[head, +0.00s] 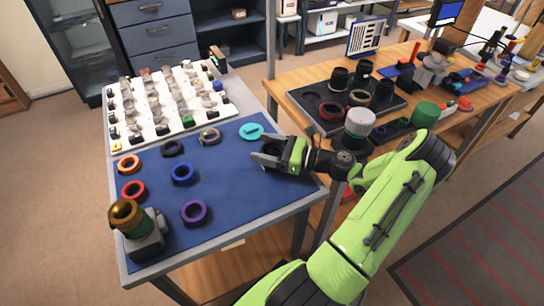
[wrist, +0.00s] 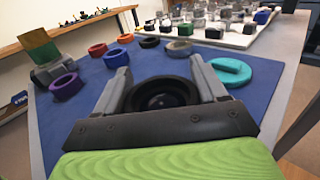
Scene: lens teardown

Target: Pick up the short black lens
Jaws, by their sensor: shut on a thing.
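The short black lens (wrist: 162,95) shows in the wrist view between the two fingers of my gripper (wrist: 160,85). It is a low dark cylinder with a glass centre facing up. My gripper is shut on it, one finger on each side. In the head view my gripper (head: 268,158) is at the right part of the blue mat (head: 228,192), and it mostly hides the lens. I cannot tell whether the lens touches the mat.
A teal disc (head: 251,131) lies close to my gripper. Orange, red, blue, purple, black and grey rings lie to the left on the mat. A white tray (head: 212,116) of small parts stands behind. A brass-topped device (head: 146,236) stands at the front left corner.

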